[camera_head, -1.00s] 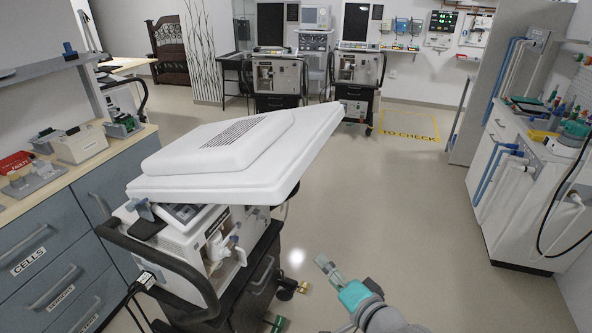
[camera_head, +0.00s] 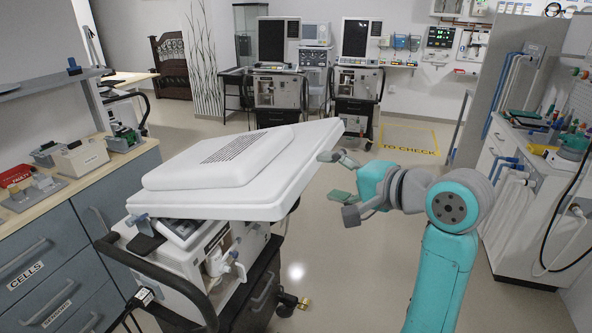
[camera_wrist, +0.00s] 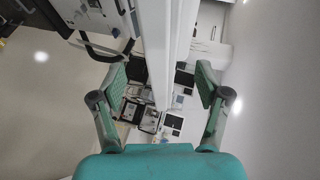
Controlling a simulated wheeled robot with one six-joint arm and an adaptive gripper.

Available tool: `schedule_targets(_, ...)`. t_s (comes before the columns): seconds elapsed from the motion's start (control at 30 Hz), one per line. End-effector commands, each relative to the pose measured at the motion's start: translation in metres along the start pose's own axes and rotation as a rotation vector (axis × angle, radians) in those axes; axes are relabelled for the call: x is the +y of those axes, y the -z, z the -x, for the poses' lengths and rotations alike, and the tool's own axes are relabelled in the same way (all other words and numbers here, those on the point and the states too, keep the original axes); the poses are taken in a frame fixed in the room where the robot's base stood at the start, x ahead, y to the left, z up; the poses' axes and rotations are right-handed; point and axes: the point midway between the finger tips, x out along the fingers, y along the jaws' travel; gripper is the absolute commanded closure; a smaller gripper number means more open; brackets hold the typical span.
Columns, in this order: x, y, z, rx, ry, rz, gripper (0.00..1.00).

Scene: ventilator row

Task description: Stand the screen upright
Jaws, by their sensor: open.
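The screen (camera_head: 300,176) is a thick white panel lying face down on top of the ventilator (camera_head: 190,255), tilted so that its right corner is higher. Its vented back faces up, and its front is hidden. My gripper (camera_head: 335,176) is open beside the screen's raised right corner, with its fingers pointing at it. In the wrist view the screen's white edge (camera_wrist: 160,45) runs between the two spread green fingers of my gripper (camera_wrist: 163,80), with space on both sides. I cannot tell whether the edge is within finger depth. No contact shows.
A counter with drawers (camera_head: 100,215) stands close at left. A white workbench (camera_head: 530,215) with hoses stands at right. Other ventilators (camera_head: 358,85) with upright screens stand at the back near a yellow floor marking (camera_head: 408,140). The floor in the middle is clear.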

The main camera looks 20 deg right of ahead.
Motion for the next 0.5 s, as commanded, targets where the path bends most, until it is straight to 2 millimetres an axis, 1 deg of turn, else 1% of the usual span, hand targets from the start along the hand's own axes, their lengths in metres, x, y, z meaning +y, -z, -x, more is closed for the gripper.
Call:
schedule_targets(0.07, -0.001, 0.000, -0.003, -0.003, -0.002, -0.001, 0.25)
schedule_targets(0.17, -0.001, 0.000, -0.011, -0.005, -0.003, -0.002, 0.25)
schedule_targets(0.27, -0.001, -0.001, -0.027, -0.005, -0.003, -0.003, 0.25)
schedule_targets(0.5, -0.001, -0.001, -0.070, -0.005, -0.004, -0.002, 0.25)
